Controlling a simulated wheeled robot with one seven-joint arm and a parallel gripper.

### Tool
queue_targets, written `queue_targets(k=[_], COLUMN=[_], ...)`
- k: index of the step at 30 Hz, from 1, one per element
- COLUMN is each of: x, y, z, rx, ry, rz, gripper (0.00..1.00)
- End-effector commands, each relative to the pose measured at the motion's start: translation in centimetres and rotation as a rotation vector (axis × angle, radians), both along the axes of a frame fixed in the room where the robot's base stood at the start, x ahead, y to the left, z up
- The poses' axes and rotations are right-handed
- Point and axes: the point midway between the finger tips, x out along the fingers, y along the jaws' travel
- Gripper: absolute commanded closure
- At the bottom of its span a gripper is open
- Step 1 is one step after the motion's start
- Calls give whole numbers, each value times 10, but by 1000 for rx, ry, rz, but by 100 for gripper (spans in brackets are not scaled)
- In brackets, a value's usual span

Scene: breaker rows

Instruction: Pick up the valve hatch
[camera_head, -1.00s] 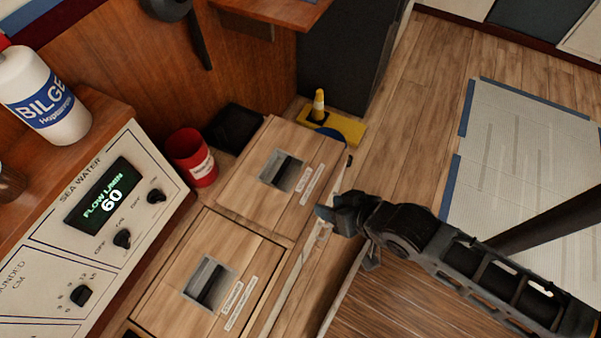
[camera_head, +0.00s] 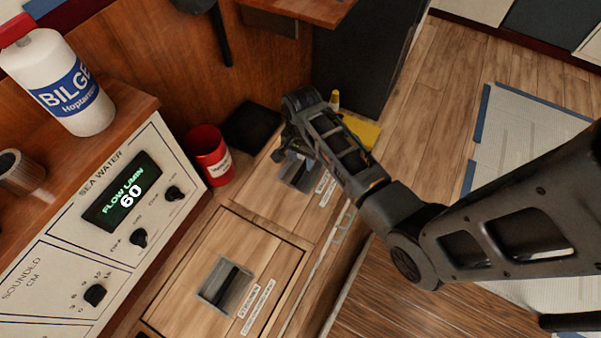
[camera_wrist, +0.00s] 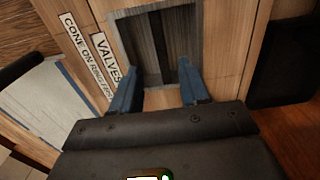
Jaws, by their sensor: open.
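The valve hatch (camera_head: 258,196) is a pale wooden floor panel with a grey recessed pull and a dark bar across it. In the wrist view, a label reading "VALVES" lies beside the recess (camera_wrist: 133,42). My gripper (camera_head: 297,158) is over this hatch in the head view, partly hiding its far end and recess. In the wrist view my gripper (camera_wrist: 160,88) is open. Its two blue fingers stand apart at the near side of the recess, either side of the bar's line. I cannot tell whether they touch anything.
A second wooden hatch (camera_head: 255,240) with its own recess lies nearer. A control panel (camera_head: 75,240) and a BILGE bottle (camera_head: 66,85) stand left. A red can (camera_head: 209,157) and black box (camera_head: 251,127) sit beside the valve hatch. Open floor (camera_head: 450,110) lies right.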

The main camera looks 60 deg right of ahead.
Motion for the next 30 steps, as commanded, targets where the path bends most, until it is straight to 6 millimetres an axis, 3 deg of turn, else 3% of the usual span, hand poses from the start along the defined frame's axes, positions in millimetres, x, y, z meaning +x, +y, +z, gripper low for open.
queue_targets(k=[15,24,30], x=[3,3,3], y=[2,2,2], z=[-63,-66,-66], rx=[-1,-2,-2], ry=[-2,-2,-2], rz=[4,4,4], gripper=[55,55,74])
